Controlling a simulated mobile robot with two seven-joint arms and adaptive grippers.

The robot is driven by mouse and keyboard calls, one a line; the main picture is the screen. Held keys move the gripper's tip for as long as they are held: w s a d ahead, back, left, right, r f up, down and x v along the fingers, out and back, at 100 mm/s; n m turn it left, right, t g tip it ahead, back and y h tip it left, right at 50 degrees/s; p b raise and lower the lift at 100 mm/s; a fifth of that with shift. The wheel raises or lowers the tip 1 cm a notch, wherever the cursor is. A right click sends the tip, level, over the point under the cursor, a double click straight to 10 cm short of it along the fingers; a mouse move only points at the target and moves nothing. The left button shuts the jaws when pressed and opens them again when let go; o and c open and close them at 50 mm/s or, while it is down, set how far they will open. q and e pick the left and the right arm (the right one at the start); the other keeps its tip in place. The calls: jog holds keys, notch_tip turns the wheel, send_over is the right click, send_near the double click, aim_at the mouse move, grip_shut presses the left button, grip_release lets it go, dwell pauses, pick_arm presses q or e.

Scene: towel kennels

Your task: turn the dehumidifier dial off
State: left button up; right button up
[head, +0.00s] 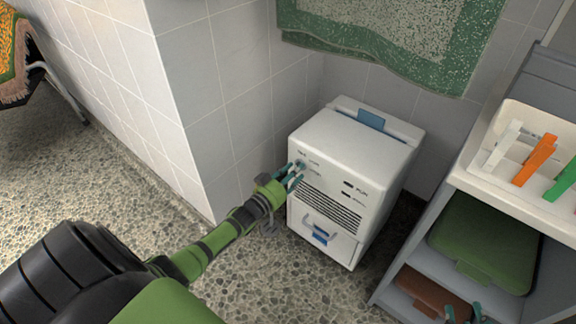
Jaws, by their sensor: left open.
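The dehumidifier (352,148) is a white box on the floor in the corner, with a vent grille and a handled lower front. Its dial (300,163) is at the upper left of the front panel, partly hidden by my gripper. My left gripper (292,177) is open, its teal fingertips at the dial. I cannot tell if they touch it or how the dial is turned. Two teal fingertips of my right gripper (463,312) show apart at the bottom edge, in front of the shelf unit; the rest is out of view.
A grey shelf unit (408,262) stands close on the right, with a white rack (487,181) of coloured pieces on top and a green case (485,240) below. A green towel (398,40) hangs above the dehumidifier. A tiled wall corner (190,120) juts out left. The pebbled floor is clear in front.

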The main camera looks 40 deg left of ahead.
pick_arm(q)
jog(key=s, duration=1.1)
jog(key=shift+s+a, duration=0.4)
jog(key=shift+a, duration=0.05)
